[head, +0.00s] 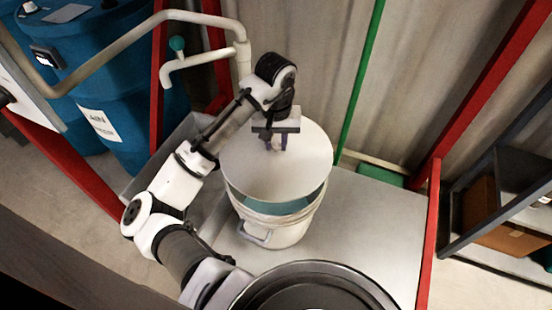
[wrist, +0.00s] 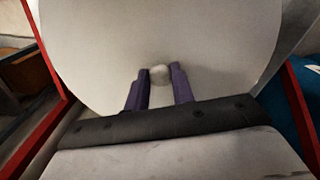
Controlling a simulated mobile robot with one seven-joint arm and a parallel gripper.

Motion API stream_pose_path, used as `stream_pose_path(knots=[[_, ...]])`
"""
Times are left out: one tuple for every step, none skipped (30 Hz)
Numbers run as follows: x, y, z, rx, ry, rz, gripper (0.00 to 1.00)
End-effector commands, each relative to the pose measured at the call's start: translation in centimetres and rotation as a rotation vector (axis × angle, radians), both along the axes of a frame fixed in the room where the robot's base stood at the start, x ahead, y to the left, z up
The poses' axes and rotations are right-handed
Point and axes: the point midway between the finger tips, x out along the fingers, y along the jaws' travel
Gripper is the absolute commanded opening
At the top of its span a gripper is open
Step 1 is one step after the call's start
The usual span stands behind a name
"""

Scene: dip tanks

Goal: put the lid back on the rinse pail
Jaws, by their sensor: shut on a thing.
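The lid (head: 290,165) is a flat white disc held above the rinse pail (head: 275,232). It also fills much of the wrist view (wrist: 215,35). My gripper (head: 276,143) is shut on the lid's small pale knob, which shows between the fingertips in the wrist view (wrist: 160,75). The pail is white with a wire handle at its front and stands upright on a pale surface. A blue-green strip, the pail's inside or its contents, shows between the lid's near edge and the rim. The lid hides the pail's far rim.
A bent pipe (head: 150,30) runs at the upper left, near blue drums (head: 105,90). Red posts (head: 432,230) and a green pole (head: 362,80) stand around the pale platform (head: 365,225). A dark shelf with a cardboard box (head: 510,237) is at the right.

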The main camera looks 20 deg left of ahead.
Motion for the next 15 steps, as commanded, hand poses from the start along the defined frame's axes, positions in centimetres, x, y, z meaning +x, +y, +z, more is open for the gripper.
stream_pose_path(knots=[[0.0,-0.1,-1.2,-0.006,0.001,0.003,0.00],[0.0,0.0,-1.7,-0.004,0.001,0.003,0.00],[0.0,-0.1,-2.3,-0.004,0.001,0.001,0.00],[0.0,0.0,-2.8,-0.002,0.000,0.003,0.00],[0.0,0.0,-3.1,-0.003,0.000,0.003,0.00],[0.0,0.0,-3.4,-0.002,-0.001,0.002,0.00],[0.0,0.0,-3.6,-0.001,-0.001,0.002,0.00],[0.0,0.1,-3.7,0.001,-0.002,0.001,0.00],[0.0,0.0,-3.9,-0.001,-0.001,0.001,0.00],[0.0,0.0,-4.1,-0.001,-0.001,0.001,0.00],[0.0,0.0,-4.3,-0.001,0.000,0.001,0.00],[0.0,0.0,-4.8,-0.001,0.000,0.001,0.00],[0.0,0.0,-5.1,0.000,0.000,0.002,0.00],[0.0,0.1,-5.4,0.001,0.001,0.002,0.00],[0.0,0.1,-6.0,0.001,0.001,0.003,0.00]])
